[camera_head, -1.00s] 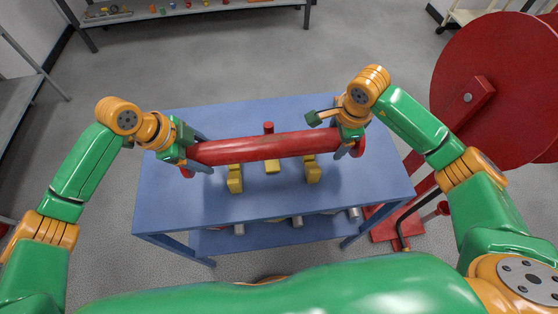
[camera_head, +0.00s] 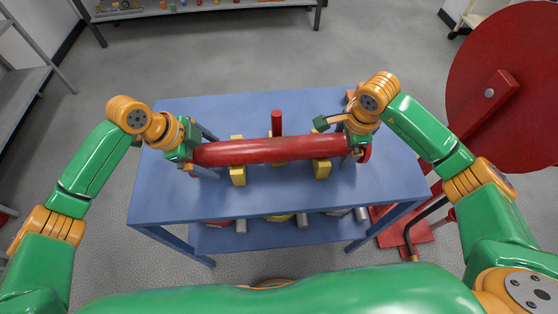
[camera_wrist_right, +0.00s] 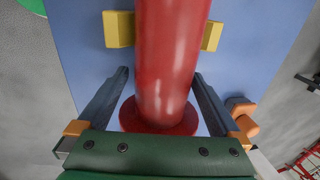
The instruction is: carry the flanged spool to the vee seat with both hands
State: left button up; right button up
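The flanged spool (camera_head: 265,150) is a long red tube with a flange at each end, lying crosswise above the blue table. Yellow vee-seat blocks (camera_head: 237,176) show in front of and behind it; whether it touches them is hidden. My left gripper (camera_head: 212,157) straddles its left end, and my right gripper (camera_head: 343,149) straddles its right end. In the right wrist view the spool (camera_wrist_right: 172,60) passes between the fingers of my right gripper (camera_wrist_right: 163,72). Blue table shows between the left-hand finger and the tube, so those fingers look spread.
The blue table (camera_head: 175,195) has bare room at left, right and front. A red post (camera_head: 277,123) stands up just behind the spool's middle. Grey cylinders lie on the lower shelf. A large red wheel (camera_head: 500,90) stands at the right.

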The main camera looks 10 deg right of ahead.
pick_arm(q)
jog(key=shift+s+r, duration=0.15)
jog(key=shift+s, duration=0.05)
pick_arm(e)
jog(key=shift+s+r, duration=0.15)
jog(key=shift+s, duration=0.05)
pick_arm(q)
jog(key=v, duration=1.1)
jog(key=shift+a+r, duration=0.1)
jog(key=shift+r, duration=0.25)
pick_arm(e)
jog(key=shift+r, duration=0.3)
pick_arm(q)
jog(key=shift+r, duration=0.1)
pick_arm(e)
notch_tip(320, 180, up, 11)
jog(key=s, duration=0.2)
jog(key=shift+s, duration=0.15)
